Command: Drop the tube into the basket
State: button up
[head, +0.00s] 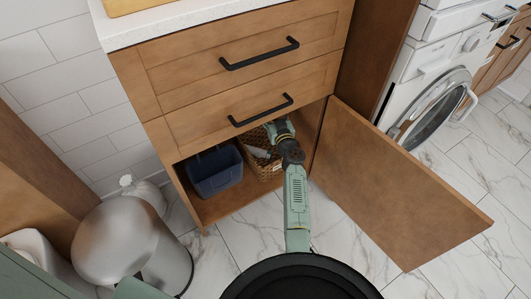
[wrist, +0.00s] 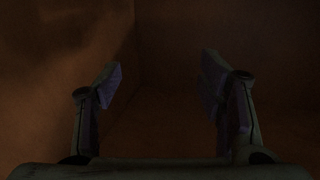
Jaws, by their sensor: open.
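A brown wicker basket (head: 268,169) stands in the open lower cabinet. A small pale, tube-like thing (head: 258,152) shows at the basket's opening; I take it for the tube, though it is too small to tell how it rests there. My gripper (head: 278,128) is inside the cabinet, above the back right of the basket, with the arm reaching in from the front. In the wrist view my gripper (wrist: 160,78) is open, with nothing between its fingers. That view shows only dark brown cabinet panels, with neither basket nor tube in it.
A dark blue bin (head: 214,170) stands left of the basket. The cabinet door (head: 395,190) is swung open to the right of my arm. Two drawers (head: 240,85) are above the opening. A metal trash can (head: 135,245) stands at left, a washing machine (head: 430,80) at right.

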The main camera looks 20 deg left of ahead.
notch_tip(320, 180, up, 7)
dwell(0.4)
jog(key=shift+f, duration=0.1)
dwell(0.3)
